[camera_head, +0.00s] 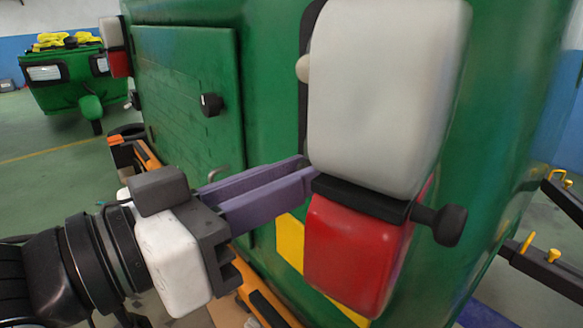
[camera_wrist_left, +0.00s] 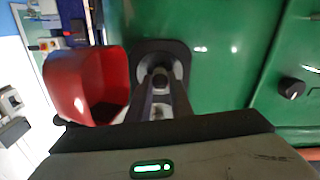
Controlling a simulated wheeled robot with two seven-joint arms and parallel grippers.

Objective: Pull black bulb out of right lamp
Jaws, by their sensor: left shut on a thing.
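The near right lamp has a large white upper block (camera_head: 385,90) and a red lower block (camera_head: 350,255). The red block also shows at the left of the left wrist view (camera_wrist_left: 88,85). The lamp partly hides the grip. My right gripper is not in view.
The lamp is close to the green rickshaw body (camera_head: 500,120). A green panel with a black knob (camera_head: 210,104) is to the left. A pale round knob (camera_head: 302,68) is beside the white block. Black bars with yellow pegs (camera_head: 548,255) stand at the right.

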